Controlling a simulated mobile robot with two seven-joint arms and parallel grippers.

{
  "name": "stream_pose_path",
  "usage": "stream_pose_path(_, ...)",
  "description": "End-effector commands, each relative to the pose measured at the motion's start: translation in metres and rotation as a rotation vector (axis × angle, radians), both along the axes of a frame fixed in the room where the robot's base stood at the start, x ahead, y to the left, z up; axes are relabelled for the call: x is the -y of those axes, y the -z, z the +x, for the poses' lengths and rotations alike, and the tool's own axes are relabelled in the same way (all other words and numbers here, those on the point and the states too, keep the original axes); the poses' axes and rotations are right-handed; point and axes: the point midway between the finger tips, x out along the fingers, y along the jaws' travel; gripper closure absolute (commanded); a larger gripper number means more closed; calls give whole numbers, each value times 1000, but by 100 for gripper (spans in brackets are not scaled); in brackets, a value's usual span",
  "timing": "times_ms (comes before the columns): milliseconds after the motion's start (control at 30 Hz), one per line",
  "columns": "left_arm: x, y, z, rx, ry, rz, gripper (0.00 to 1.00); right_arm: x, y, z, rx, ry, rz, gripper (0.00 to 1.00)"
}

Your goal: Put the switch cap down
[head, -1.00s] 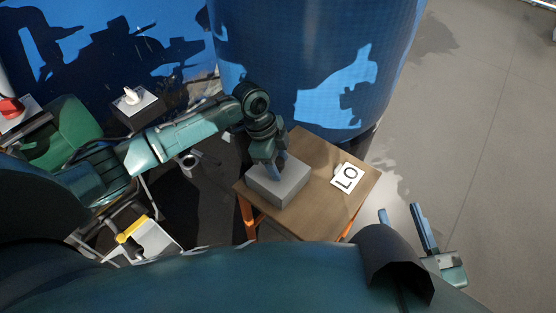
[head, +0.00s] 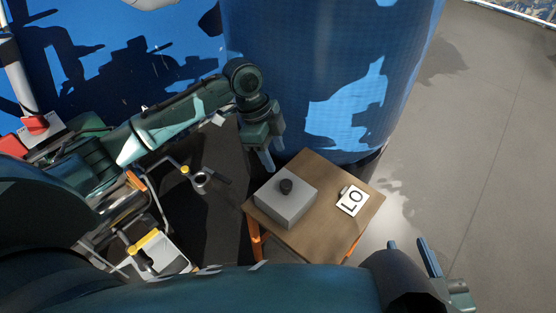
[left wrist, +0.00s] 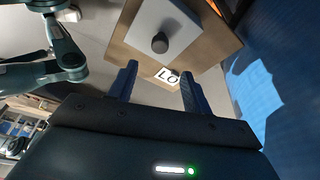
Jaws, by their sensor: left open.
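A dark round knob (head: 286,186), which looks like the switch cap, sits upright on top of a grey box (head: 287,210). The box rests on a small wooden table (head: 330,230). In the left wrist view the knob (left wrist: 160,43) is ahead of the fingers, with nothing between them. My left gripper (head: 268,164) is open and empty, behind and left of the box and apart from it. My right gripper (head: 408,242) is open and empty at the right, beyond the table's front right edge.
A white card marked LO (head: 352,200) lies on the table right of the box. A large blue tank (head: 310,60) stands close behind the table. A stand with a yellow-topped part (head: 145,240) is at the lower left. The floor at the right is clear.

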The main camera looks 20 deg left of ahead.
Motion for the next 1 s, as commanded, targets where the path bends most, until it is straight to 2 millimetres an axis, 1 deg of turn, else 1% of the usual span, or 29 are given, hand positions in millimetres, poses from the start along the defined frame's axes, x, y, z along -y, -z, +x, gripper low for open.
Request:
stream_pose_path(67, 4, 2, -3, 6, -7, -9, 50, 0, 0, 0, -8, 1, 0, 64)
stream_pose_path(167, 23, 20, -11, 40, -42, -49, 50, 0, 1, 0, -10, 2, -1, 64)
stream_pose_path(267, 55, 46, -27, 109, -124, -138, 50, 0, 1, 0, -10, 2, -1, 64)
stream_pose_path(300, 69, 54, -34, 147, -168, -187, 50, 0, 1, 0, -10, 2, -1, 64)
stream_pose_path(333, 79, 58, -40, 176, -207, -227, 50, 0, 1, 0, -10, 2, -1, 64)
stream_pose_path(400, 99, 62, -54, 240, -303, -324, 50, 0, 1, 0, -10, 2, -1, 64)
stream_pose_path(500, 116, 58, -74, 332, -451, -464, 50, 0, 1, 0, -10, 2, -1, 64)
stream_pose_path(567, 120, 50, -86, 388, -543, -545, 50, 0, 1, 0, -10, 2, -1, 64)
stream_pose_path(667, 115, 30, -106, 484, -694, -667, 50, 0, 1, 0, -10, 2, -1, 64)
stream_pose_path(800, 95, -1, -132, 613, -853, -786, 50, 0, 1, 0, -10, 2, -1, 64)
stream_pose_path(900, 81, -19, -147, 684, -914, -835, 50, 0, 1, 0, -10, 2, -1, 64)
stream_pose_path(1000, 73, -31, -155, 730, -943, -860, 50, 0, 1, 0, -10, 1, -1, 64)
